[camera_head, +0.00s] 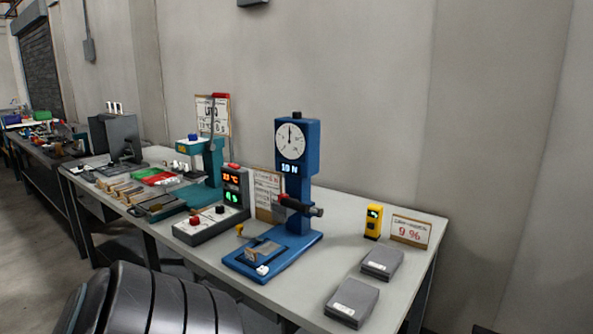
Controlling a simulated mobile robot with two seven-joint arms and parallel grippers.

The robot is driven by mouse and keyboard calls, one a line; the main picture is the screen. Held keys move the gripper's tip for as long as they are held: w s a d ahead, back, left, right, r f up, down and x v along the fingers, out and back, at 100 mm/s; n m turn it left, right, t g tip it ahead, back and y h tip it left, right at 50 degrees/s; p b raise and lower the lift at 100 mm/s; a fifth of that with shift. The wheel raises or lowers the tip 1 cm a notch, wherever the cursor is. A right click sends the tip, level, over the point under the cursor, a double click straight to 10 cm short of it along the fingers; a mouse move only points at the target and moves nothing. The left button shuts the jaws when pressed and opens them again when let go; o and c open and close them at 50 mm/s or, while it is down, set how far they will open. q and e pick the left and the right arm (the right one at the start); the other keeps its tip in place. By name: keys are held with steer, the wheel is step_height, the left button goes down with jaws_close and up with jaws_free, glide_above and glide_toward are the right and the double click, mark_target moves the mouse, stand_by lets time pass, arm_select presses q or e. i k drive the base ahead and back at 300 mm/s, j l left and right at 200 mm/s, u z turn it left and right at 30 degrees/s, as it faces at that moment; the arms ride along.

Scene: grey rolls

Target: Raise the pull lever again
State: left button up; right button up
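A blue test stand (298,170) with a round dial and a display that seems to read 19 N stands on the grey table. A dark lever or clamp with a red part (297,206) sticks out sideways, roughly level, low on its column. A small yellow-topped piece and a dark plate lie on its blue base. Behind to the left, a teal press (206,160) has a thin upright rod with a red grip (220,96) at its top. I cannot tell for certain which of the two is the pull lever. Neither of my grippers shows.
A control box (212,223) with red and green displays stands left of the blue stand. Two grey blocks (353,301) (382,262), a yellow meter (373,222) and a 9 % sign (410,231) are at the right. The tabletop (335,235) between is clear.

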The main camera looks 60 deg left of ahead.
mark_target(317, 211)
steer(key=u, duration=2.1)
